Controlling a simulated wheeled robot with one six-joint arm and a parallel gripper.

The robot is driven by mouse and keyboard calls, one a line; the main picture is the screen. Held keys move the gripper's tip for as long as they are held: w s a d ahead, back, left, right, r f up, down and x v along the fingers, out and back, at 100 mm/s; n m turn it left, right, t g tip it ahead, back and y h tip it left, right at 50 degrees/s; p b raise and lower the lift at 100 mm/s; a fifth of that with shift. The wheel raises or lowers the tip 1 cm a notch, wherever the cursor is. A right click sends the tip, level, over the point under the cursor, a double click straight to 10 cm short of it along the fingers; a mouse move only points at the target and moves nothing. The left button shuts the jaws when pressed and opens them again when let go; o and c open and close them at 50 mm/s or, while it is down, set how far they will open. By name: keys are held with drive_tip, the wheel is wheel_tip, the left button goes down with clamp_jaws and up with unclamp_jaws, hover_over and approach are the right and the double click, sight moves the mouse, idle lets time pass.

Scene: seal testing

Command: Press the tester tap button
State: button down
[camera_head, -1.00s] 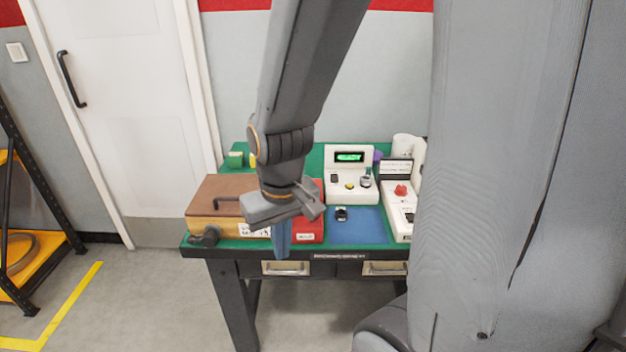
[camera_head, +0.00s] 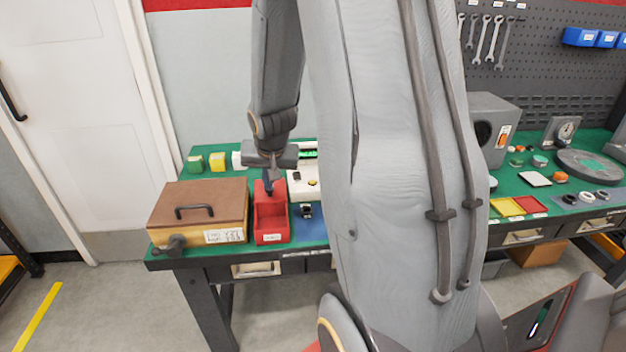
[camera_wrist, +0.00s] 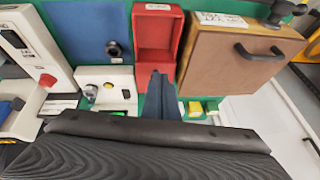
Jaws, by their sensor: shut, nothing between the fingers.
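In the wrist view the gripper (camera_wrist: 158,78) appears beside the tester, apart from the button.
The red bin (camera_head: 271,239) and a brown-lidded case (camera_head: 205,195) with a handle stand left of the tester. A blue mat (camera_wrist: 75,28) with a small black item (camera_wrist: 114,49) lies in front. A white device with a red knob (camera_wrist: 47,80) stands on the tester's other side.

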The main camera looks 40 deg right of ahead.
drive_tip(key=w+d+m+t+h, duration=0.1)
drive_tip(key=w+d+m, duration=0.3)
drive_tip(key=d, duration=0.6)
drive_tip(key=m+t+h+p, duration=0.1)
drive_tip(key=m+t+p, duration=0.1)
drive_tip(key=m, duration=0.1)
hover_over(312, 182)
drive_tip(key=shift+s+f, duration=0.45)
drive_tip(key=shift+f+b, duration=0.1)
drive_tip(key=shift+b, duration=0.2)
wheel_tip(312, 182, down, 8)
drive_tip(key=b, duration=0.7)
drive_tip(key=shift+a+r, duration=0.1)
drive_tip(key=shift+r, duration=0.1)
drive_tip(key=shift+f, duration=0.5)
drive_tip(key=shift+f, duration=0.1)
drive_tip(key=shift+f, duration=0.35)
